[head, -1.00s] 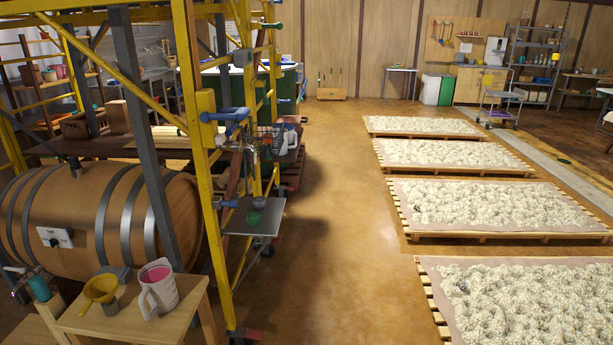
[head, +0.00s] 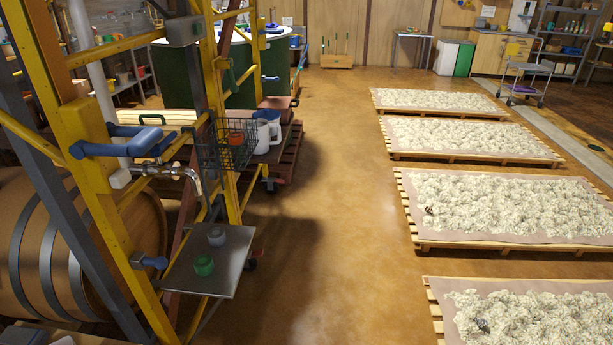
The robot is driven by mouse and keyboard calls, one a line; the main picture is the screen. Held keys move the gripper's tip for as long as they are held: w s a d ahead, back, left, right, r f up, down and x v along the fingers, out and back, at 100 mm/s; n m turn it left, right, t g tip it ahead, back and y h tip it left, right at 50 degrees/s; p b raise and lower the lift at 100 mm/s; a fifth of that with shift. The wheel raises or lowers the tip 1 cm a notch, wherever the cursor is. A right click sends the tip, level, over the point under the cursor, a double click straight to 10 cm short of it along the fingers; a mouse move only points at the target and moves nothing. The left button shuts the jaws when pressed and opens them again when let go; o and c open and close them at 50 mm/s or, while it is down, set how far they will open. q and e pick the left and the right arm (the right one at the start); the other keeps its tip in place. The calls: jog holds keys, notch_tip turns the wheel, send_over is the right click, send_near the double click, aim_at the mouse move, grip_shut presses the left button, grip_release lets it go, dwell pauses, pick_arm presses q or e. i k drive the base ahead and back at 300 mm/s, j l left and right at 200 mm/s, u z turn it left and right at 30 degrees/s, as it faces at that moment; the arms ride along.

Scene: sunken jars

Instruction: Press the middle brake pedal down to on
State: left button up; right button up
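A yellow scaffold frame (head: 108,205) stands close on the left. A dark caster with a small reddish part (head: 256,254) shows low behind the metal shelf. It may carry a brake pedal, but it is too small and partly hidden to tell its position. Another dark caster (head: 269,183) shows farther back, below the dark red platform. I cannot make out which pedal is the middle one. Neither of my grippers is in view.
A wire basket (head: 225,146) hangs above. Pallets of white fluff (head: 510,205) line the right. The aisle floor (head: 330,200) is clear.

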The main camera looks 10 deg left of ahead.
aim_at(258, 253)
jog(key=i+u, duration=0.1)
jog(key=i, duration=0.35)
jog(key=i+l+u, duration=0.15)
jog(key=i, duration=0.3)
jog(key=i+l+u, duration=0.1)
jog(key=i, duration=0.35)
jog(key=i+l+u, duration=0.1)
jog(key=i, duration=0.3)
